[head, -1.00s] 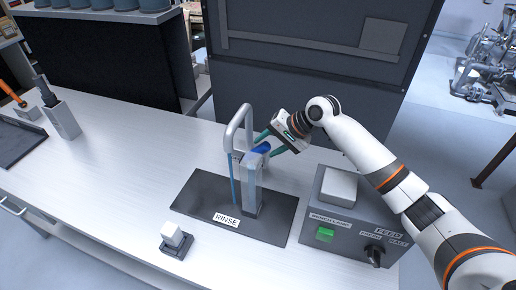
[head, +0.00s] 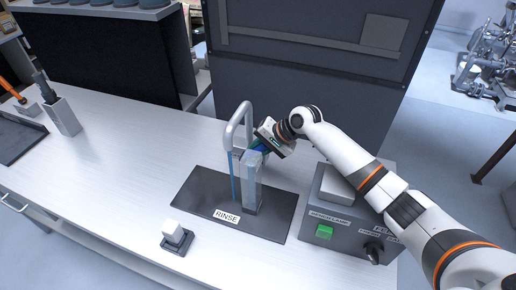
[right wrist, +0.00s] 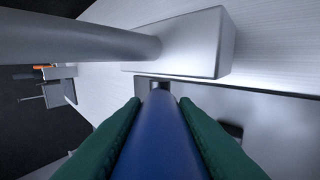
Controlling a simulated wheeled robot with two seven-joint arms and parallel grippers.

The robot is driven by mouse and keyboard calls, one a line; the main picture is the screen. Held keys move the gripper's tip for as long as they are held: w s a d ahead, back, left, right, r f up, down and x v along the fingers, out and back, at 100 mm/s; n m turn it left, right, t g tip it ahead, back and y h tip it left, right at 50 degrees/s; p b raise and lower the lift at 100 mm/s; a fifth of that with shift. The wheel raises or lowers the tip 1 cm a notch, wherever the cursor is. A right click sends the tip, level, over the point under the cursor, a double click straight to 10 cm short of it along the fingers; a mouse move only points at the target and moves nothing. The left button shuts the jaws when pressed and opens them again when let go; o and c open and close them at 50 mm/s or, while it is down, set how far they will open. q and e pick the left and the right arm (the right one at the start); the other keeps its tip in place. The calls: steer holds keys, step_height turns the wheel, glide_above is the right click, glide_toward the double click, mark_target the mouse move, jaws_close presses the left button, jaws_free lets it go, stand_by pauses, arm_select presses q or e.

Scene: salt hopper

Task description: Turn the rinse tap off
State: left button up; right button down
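The rinse tap (head: 250,180) is a grey post with an arched spout (head: 236,122) on a dark tray (head: 196,196) labelled RINSE. A thin blue stream runs down from the spout to the tray. The blue tap lever (head: 259,146) is at the top of the post, partly hidden by my right gripper (head: 256,145). In the right wrist view the green fingers of my right gripper (right wrist: 160,112) lie close along both sides of the blue lever (right wrist: 160,140) and look shut on it. My left gripper is not in view.
A grey control box (head: 340,213) with a green button and a dark knob stands right of the tray, under my right arm. A small white-topped switch (head: 175,236) sits in front of the tray. A grey holder (head: 64,119) stands at left. The bench between is clear.

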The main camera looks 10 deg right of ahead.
steer(key=shift+w+a+r+g+h+p, duration=0.25)
steer(key=shift+a+r+g+h+p, duration=0.35)
steer(key=shift+p, duration=1.75)
steer(key=shift+w+f+h+p, duration=0.1)
steer(key=shift+w+h+p, duration=0.05)
steer(key=shift+h+p, duration=0.4)
steer(key=c, duration=1.1)
jaws_free()
steer(key=shift+c, duration=0.2)
steer(key=b+v, duration=0.2)
steer(key=v, duration=0.8)
steer(key=shift+d+r+b, duration=0.1)
steer(key=shift+r+b, duration=0.2)
steer(key=shift+d+r, duration=0.2)
steer(key=shift+r, duration=0.45)
